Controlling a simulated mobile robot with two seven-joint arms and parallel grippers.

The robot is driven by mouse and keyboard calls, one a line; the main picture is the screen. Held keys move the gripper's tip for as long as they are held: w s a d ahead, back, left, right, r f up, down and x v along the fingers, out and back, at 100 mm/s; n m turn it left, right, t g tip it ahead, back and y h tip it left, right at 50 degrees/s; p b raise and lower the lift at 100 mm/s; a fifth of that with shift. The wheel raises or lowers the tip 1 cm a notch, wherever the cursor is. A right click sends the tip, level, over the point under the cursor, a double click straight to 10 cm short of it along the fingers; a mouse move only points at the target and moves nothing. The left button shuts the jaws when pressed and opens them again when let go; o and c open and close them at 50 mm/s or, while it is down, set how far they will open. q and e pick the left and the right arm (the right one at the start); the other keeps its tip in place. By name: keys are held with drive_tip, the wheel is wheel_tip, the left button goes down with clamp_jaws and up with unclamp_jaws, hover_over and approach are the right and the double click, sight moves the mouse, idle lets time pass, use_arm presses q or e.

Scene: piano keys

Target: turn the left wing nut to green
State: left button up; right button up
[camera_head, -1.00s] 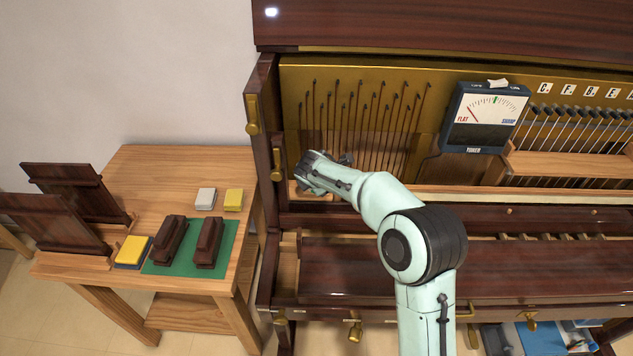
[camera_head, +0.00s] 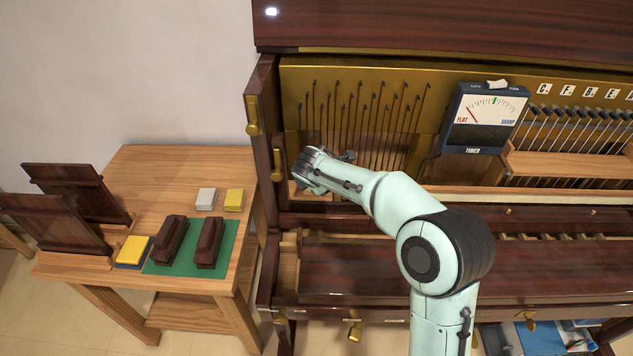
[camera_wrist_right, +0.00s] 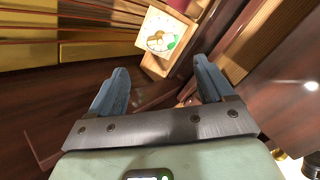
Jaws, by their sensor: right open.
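The left wing nut (camera_wrist_right: 158,40) is brass-coloured and sits on a pale square plate (camera_wrist_right: 151,24) with a green patch on its right side, in the right wrist view. The nut points away from the green patch, as far as I can tell at this size. My right gripper (camera_wrist_right: 162,70) is open and empty, its two blue fingers short of the plate, which shows beyond and between their tips. In the head view my right gripper (camera_head: 318,168) is at the piano's left end and hides the nut. My left gripper is not in view.
A tuner (camera_head: 485,117) with a dial marked flat and sharp stands at the strings, its needle towards flat. Brass latches (camera_head: 277,165) line the piano's left side post.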

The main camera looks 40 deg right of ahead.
drive_tip(key=c, duration=0.7)
drive_tip(key=n+p, duration=0.2)
drive_tip(key=n, duration=0.1)
drive_tip(key=n+p, duration=0.2)
drive_tip(key=n, duration=0.1)
drive_tip(key=n+p, duration=0.1)
drive_tip(key=n, duration=0.2)
drive_tip(key=shift+s+r+n+p, duration=0.15)
drive_tip(key=shift+r+n+p, duration=0.15)
drive_tip(key=shift+p, duration=0.1)
drive_tip(key=shift+c, duration=0.3)
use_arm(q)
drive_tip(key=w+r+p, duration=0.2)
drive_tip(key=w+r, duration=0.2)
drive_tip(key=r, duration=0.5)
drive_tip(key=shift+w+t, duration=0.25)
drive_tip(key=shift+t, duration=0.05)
use_arm(e)
drive_tip(key=w+f+n, duration=0.1)
drive_tip(key=n, duration=0.1)
drive_tip(key=w+d+f+n, duration=0.1)
drive_tip(key=f+n, duration=0.1)
drive_tip(key=n, duration=0.1)
drive_tip(key=d+f+n, duration=0.1)
drive_tip(key=n, duration=0.2)
drive_tip(key=shift+w+d+f, duration=0.1)
drive_tip(key=shift+w+f, duration=0.25)
drive_tip(key=shift+w, duration=0.05)
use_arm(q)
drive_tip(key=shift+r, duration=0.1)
